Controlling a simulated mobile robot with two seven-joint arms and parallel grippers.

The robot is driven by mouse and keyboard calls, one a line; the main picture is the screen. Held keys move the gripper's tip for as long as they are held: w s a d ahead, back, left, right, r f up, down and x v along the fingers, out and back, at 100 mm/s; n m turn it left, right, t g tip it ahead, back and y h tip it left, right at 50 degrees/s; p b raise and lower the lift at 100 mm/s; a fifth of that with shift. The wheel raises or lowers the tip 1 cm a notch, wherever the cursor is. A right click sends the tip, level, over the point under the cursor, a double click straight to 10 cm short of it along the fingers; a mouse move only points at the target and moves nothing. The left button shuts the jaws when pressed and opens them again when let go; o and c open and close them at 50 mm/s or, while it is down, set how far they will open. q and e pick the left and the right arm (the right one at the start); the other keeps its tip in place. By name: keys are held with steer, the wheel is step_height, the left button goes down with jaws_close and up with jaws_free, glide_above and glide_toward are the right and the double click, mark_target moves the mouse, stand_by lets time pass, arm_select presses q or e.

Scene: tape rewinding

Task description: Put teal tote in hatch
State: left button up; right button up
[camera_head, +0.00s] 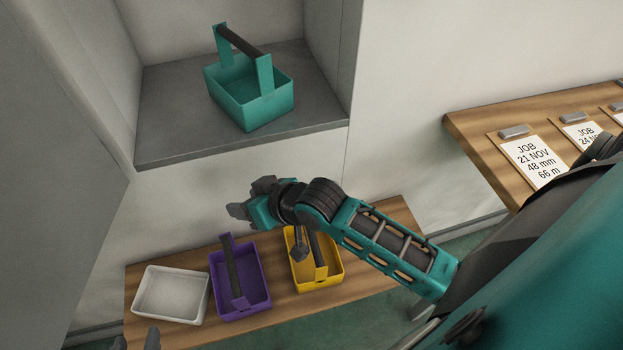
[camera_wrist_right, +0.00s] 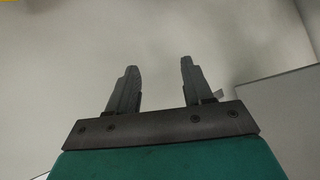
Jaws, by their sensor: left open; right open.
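The teal tote (camera_head: 252,98), with a dark bar handle, stands upright on the grey floor of the hatch (camera_head: 172,132), an open recess in the wall at upper left. No gripper touches it. My right gripper (camera_head: 249,197) is open and empty, below and in front of the hatch, above the low wooden bench. Its two spread fingers (camera_wrist_right: 159,66) show in the right wrist view with only pale wall beyond. My left gripper (camera_head: 137,340) shows only as two separated fingertips at the bottom left edge; the rest is out of frame.
The low bench (camera_head: 385,230) holds a white tray (camera_head: 170,293), a purple tote (camera_head: 238,280) and a yellow tote (camera_head: 314,266), partly hidden by my right arm. A wooden shelf (camera_head: 480,140) at right carries job cards (camera_head: 536,160). The hatch floor has free room around the teal tote.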

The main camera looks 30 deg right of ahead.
steer(key=s+d+f+h, duration=0.1)
steer(key=s+d+f, duration=0.2)
steer(key=s, duration=0.2)
steer(key=s+d+f+t+h, duration=0.1)
steer(key=s+d+f, duration=0.3)
steer(key=s, duration=0.2)
steer(key=shift+h, duration=0.4)
steer(key=shift+s+a, duration=0.1)
arm_select(q)
steer(key=shift+c, duration=0.5)
